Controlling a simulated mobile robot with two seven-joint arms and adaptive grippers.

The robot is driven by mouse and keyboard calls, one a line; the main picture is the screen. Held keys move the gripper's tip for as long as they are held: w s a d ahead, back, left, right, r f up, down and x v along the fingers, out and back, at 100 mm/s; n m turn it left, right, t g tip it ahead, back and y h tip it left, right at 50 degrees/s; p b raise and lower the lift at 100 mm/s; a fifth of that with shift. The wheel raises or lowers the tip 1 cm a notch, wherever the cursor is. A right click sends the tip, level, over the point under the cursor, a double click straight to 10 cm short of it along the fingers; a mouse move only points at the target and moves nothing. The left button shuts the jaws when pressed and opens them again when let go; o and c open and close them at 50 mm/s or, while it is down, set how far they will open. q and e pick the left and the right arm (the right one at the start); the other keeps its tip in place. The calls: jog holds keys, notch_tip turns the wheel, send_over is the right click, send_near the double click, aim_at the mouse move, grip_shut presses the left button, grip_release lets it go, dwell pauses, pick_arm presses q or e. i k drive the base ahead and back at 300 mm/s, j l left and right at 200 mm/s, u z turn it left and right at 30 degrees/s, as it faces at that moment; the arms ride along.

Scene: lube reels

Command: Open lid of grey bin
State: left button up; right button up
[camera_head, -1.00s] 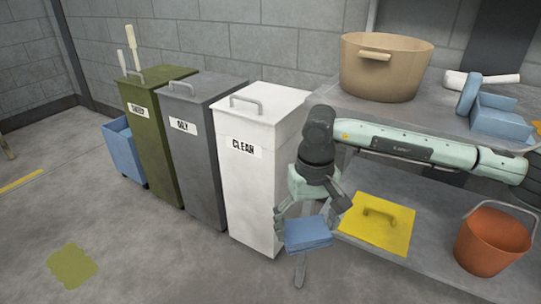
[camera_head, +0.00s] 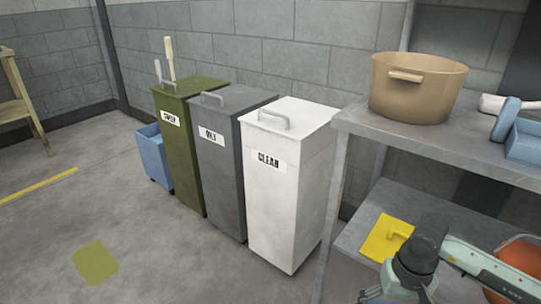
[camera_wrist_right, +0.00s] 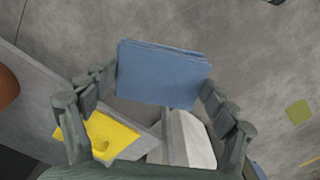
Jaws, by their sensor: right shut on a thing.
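The grey bin (camera_head: 220,165), labelled "OILY", stands between the green bin and the white bin. Its lid (camera_head: 228,101) is closed, with a loop handle (camera_head: 212,98) on top. My right gripper (camera_wrist_right: 160,80) is shut on a folded blue cloth (camera_wrist_right: 163,72) in the right wrist view. In the head view the right gripper (camera_head: 393,296) is at the lower right edge, partly cut off, well away from the grey bin. The left gripper is not in view.
The white bin (camera_head: 285,205) and green bin (camera_head: 178,150) flank the grey one. A blue bucket (camera_head: 152,155) stands at left.

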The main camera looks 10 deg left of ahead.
aim_at(230, 100)
jog(key=j+z, duration=0.15)
jog(key=z, duration=0.25)
jog(key=i+j+z, duration=0.1)
jog(key=z, duration=0.35)
jog(key=j+z, duration=0.25)
jog(key=z, duration=0.15)
jog(key=k+j+z, duration=0.1)
jog(key=j+z, duration=0.25)
jog(key=k+j+z, duration=0.15)
jog(key=j+z, duration=0.2)
jog(key=j, duration=0.15)
jog(key=k+j+z, duration=0.2)
jog(key=j, duration=0.25)
jog(key=k+j+z, duration=0.25)
jog(key=j, duration=0.15)
jog(key=k+j+z, duration=0.1)
jog(key=k+j, duration=0.25)
jog(key=j, duration=0.2)
jog(key=k+j, duration=0.35)
jog(key=j, duration=0.15)
jog(key=k+j+z, duration=0.15)
jog(key=k+j, duration=0.25)
jog(key=j, duration=0.1)
